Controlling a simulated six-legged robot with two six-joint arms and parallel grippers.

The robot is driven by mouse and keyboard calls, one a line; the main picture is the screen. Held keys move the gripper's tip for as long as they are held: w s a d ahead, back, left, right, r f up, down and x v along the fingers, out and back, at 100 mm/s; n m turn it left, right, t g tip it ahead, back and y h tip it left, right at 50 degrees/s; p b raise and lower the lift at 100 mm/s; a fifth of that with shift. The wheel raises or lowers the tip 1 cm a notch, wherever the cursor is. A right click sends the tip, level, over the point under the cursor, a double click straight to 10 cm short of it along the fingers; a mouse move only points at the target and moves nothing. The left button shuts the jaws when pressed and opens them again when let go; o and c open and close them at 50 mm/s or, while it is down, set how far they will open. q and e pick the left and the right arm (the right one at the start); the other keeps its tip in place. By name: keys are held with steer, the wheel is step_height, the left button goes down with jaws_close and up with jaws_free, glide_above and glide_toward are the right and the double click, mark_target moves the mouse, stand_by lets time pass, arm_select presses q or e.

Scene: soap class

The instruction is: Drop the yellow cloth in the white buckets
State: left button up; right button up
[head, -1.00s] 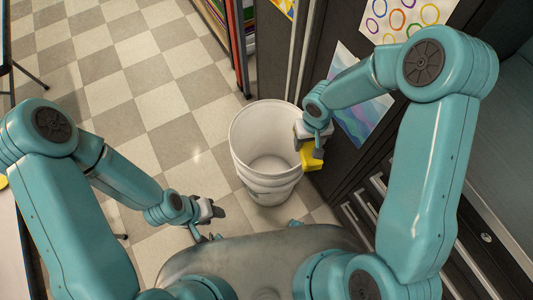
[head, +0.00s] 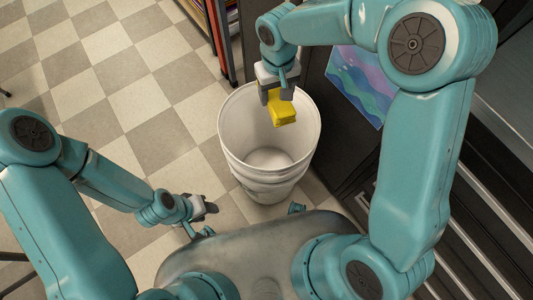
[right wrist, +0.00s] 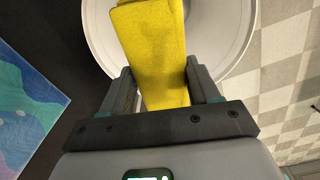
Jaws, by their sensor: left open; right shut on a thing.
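The yellow cloth (head: 283,113) looks like a folded block and is held by my right gripper (head: 277,88). In the head view the cloth appears over the opening of the white bucket (head: 232,150), near its far right rim. In the right wrist view the cloth (right wrist: 158,60) sits between both fingers of the gripper (right wrist: 160,88), with the bucket's rim (right wrist: 238,30) behind it. The bucket stands upright on the floor and its visible inside is empty. My left gripper (head: 207,220) is open and empty, low and to the left of the bucket.
A dark cabinet with a colourful picture (head: 357,82) stands to the right of the bucket. A shelf with a red edge (head: 219,40) is behind it. The checkered floor (head: 110,90) to the left is clear.

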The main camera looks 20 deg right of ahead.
step_height(320, 180, down, 5)
steer(key=b, duration=0.3)
steer(key=shift+f, duration=0.1)
steer(key=o, duration=1)
step_height(320, 180, up, 16)
steer(key=p, duration=0.4)
steer(key=shift+r, duration=0.25)
steer(key=shift+s, duration=0.1)
